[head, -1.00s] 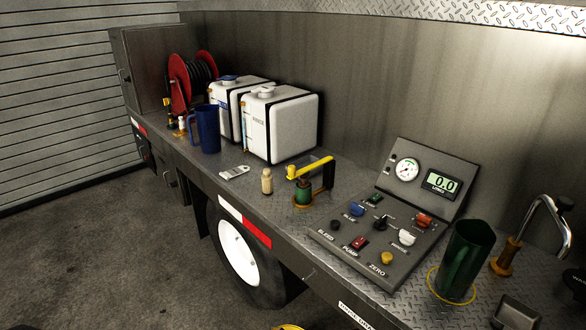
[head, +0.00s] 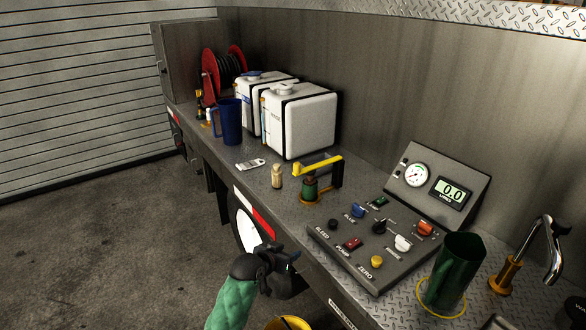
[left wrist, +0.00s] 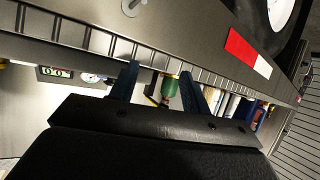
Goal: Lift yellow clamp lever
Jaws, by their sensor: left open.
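The yellow clamp lever (head: 312,167) lies across the top of a clamp with a dark bracket and a green cylinder (head: 309,189) under it, on the truck-bed deck. In the left wrist view the green cylinder (left wrist: 169,87) shows between the fingers, some way beyond them. My left gripper (head: 291,262) is in front of the deck edge, below and nearer than the clamp, not touching it. Its two fingers also show in the left wrist view (left wrist: 158,84), spread apart and empty. My right gripper is not in view.
A small tan bottle (head: 277,177), a blue jug (head: 232,122) and white tanks (head: 299,122) are to the left. The deck's front edge lies between gripper and clamp.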

